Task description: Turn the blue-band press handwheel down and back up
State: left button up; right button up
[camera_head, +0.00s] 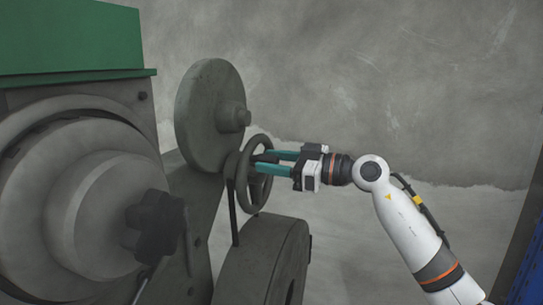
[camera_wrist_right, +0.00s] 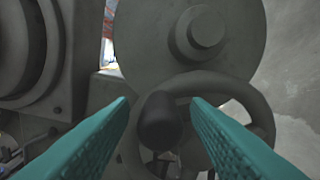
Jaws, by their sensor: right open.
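The dark grey handwheel (camera_head: 255,208) stands on the side of the grey press, below a large round disc. No blue band shows on the press. My right gripper (camera_head: 261,160) reaches in from the right, with its two teal fingers at the wheel. The wheel also shows in the right wrist view (camera_wrist_right: 257,105). There, a dark rounded handle (camera_wrist_right: 160,122) on the wheel sits between the parted fingers. My left gripper is out of view.
The large disc (camera_head: 205,115) stands close above the wheel, and a thick grey drum (camera_head: 265,260) lies below it. A black star knob (camera_head: 158,230) and a green housing (camera_head: 75,40) are at the left. Free room lies to the right, before the grey wall (camera_head: 400,90).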

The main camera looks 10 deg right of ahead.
jog(key=shift+w+a, duration=0.2)
jog(key=shift+a, duration=0.05)
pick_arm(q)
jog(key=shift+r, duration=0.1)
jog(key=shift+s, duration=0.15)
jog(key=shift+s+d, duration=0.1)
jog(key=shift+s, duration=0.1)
pick_arm(e)
grip_shut()
